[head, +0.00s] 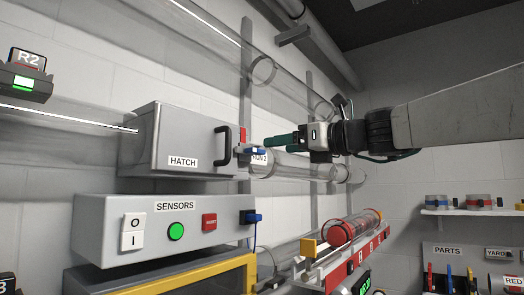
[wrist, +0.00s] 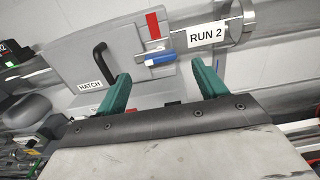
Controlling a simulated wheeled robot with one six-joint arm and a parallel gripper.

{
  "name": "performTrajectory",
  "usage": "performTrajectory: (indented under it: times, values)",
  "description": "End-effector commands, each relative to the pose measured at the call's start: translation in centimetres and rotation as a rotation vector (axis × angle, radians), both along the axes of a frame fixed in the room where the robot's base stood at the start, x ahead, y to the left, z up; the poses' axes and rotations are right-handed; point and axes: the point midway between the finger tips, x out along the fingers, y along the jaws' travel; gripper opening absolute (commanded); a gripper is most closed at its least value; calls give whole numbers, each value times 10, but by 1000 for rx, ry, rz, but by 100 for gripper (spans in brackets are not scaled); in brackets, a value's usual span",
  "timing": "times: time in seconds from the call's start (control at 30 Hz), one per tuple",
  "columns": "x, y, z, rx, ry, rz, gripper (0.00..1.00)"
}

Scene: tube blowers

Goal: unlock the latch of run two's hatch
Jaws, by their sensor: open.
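The grey hatch box (head: 165,138) labelled HATCH has a black handle (head: 223,146) at its right edge. Its latch, with a blue grip (head: 258,150), sits just right of the handle, beside the RUN 2 label. In the wrist view, my gripper (wrist: 160,72) has one finger to each side of the latch in the picture; I cannot tell the remaining gap.
A sensors box (head: 165,230) with switch and buttons is below the hatch, with a blue part (head: 251,217) at its right. Clear tubes run along the wall. A red rack with a tube (head: 352,228) stands lower right, and parts shelves are farther right.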

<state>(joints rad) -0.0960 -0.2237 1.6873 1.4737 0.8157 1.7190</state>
Motion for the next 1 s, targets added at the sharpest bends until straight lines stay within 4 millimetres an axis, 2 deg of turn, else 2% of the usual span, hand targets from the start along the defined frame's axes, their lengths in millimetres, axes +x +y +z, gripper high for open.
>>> performTrajectory:
  times: [0.2, 0.4, 0.77, 0.8, 0.93, 0.97, 1.0]
  values:
    - [21, 29, -1, -2, 1, 4, 71]
    - [37, 49, -1, -3, 1, 3, 71]
    - [42, 55, -1, -5, -1, 1, 71]
    - [42, 55, -1, -5, -1, 1, 68]
    - [42, 55, -1, -5, -1, 1, 32]
    - [42, 55, -1, -5, -1, 1, 26]
    - [42, 55, -1, -5, -1, 1, 26]
